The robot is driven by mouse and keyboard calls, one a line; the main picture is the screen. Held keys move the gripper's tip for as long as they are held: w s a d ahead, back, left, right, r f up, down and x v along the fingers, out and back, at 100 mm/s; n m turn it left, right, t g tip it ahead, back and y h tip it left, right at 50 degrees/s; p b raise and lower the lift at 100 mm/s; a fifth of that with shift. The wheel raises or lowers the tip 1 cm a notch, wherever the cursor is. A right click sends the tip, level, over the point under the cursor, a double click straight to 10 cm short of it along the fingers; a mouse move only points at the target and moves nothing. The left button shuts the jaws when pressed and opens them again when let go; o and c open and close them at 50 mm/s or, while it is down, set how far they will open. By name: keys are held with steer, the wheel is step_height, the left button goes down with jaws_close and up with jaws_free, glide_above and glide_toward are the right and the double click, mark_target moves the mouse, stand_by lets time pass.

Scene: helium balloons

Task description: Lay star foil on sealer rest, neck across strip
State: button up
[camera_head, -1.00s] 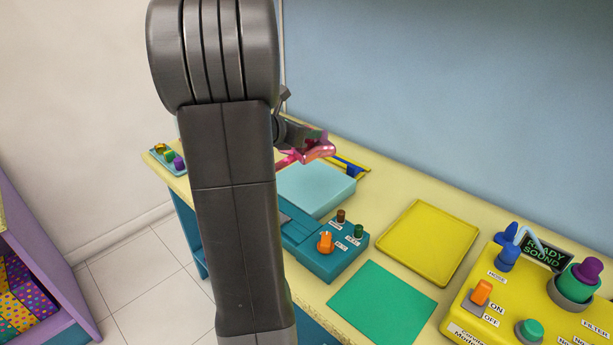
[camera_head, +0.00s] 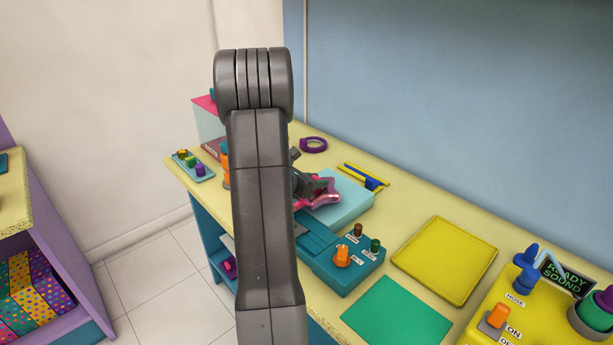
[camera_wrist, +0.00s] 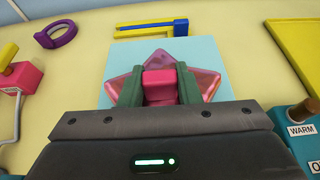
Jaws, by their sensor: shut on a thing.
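The pink star foil (camera_head: 325,196) is at my gripper over the light blue sealer rest (camera_head: 349,205). In the wrist view my gripper (camera_wrist: 160,88) is shut on the pink star foil (camera_wrist: 204,82), with green fingers on both sides of a red-pink part of it. The star's points spread out flat past the fingers, above the pale blue rest (camera_wrist: 118,53). I cannot tell whether the foil touches the rest. The teal sealer (camera_head: 335,262) with its orange switch adjoins the rest's near side. The neck and the strip are hidden by my arm and gripper.
A blue and yellow tool (camera_head: 364,177) and a purple ring (camera_head: 313,145) lie behind the rest. A yellow tray (camera_head: 445,260), a green mat (camera_head: 397,312) and a yellow machine (camera_head: 500,320) stand to the right. A small tray of coloured pieces (camera_head: 194,167) is at the left.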

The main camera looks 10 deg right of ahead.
steer(key=w+a, duration=0.1)
steer(key=w+a+p, duration=0.1)
steer(key=w, duration=0.1)
steer(key=shift+w+a+f+p, duration=0.15)
steer(key=shift+p, duration=0.15)
steer(key=shift+f, duration=0.5)
steer(key=shift+f, duration=0.15)
steer(key=o, duration=1)
steer(key=shift+a+r, duration=0.1)
steer(key=shift+r, duration=0.15)
steer(key=b+v, duration=0.2)
steer(key=v, duration=0.9)
steer(key=shift+s+a+r, duration=0.15)
steer(key=shift+s+r, duration=0.05)
steer(key=shift+s, duration=0.2)
